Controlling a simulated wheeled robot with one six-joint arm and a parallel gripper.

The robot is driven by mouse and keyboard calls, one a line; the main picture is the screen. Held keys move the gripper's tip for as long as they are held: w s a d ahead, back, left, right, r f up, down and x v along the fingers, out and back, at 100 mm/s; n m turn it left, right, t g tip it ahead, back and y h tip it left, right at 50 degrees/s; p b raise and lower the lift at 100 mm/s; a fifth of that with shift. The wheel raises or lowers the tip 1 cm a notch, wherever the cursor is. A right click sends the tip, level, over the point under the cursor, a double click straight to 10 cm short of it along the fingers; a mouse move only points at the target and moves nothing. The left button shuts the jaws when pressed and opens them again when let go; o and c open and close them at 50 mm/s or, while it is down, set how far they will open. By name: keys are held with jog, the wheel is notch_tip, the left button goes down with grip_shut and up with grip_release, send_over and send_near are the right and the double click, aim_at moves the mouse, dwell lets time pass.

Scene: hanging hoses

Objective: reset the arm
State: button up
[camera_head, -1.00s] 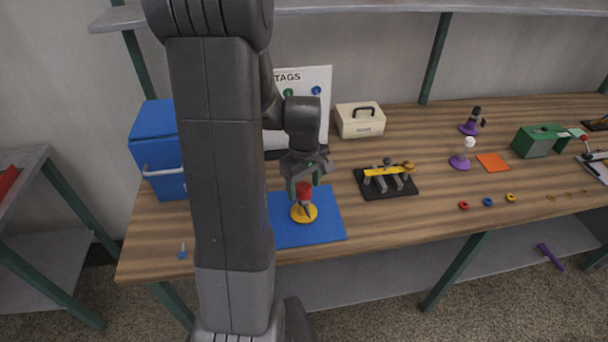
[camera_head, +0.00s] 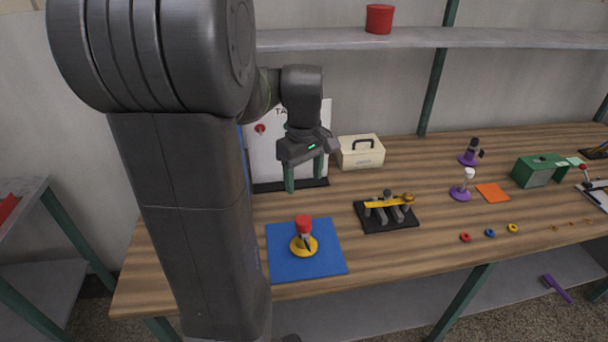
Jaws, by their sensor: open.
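My gripper (camera_head: 304,178) is open and empty. Its fingers point down, in front of the white tag board (camera_head: 272,156) at the back of the bench. It is above and apart from the red-topped object on a yellow round base (camera_head: 304,245), which stands on the blue mat (camera_head: 330,261). My arm's large dark links fill the left of the view and hide the left part of the bench.
A cream box with a black handle (camera_head: 361,153) stands close right of my gripper. A black stand with a yellow bar (camera_head: 387,217) is in front of it. A grey shelf (camera_head: 400,38) with a red container (camera_head: 379,18) runs above. Purple-based stands and a green box (camera_head: 540,170) are further right.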

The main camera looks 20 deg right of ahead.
aim_at(304, 221)
dwell(0.4)
notch_tip(304, 221, down, 14)
jog(key=shift+r+p, duration=0.4)
jog(key=shift+p, duration=0.05)
jog(key=shift+f, duration=0.15)
dwell(0.4)
notch_tip(304, 221, up, 13)
notch_tip(304, 221, down, 14)
jog(key=shift+r, duration=0.25)
notch_tip(304, 221, up, 4)
jog(key=p, duration=0.2)
jog(key=shift+p, duration=0.35)
notch_tip(304, 221, up, 6)
jog(key=p, duration=0.4)
jog(key=shift+f, duration=0.25)
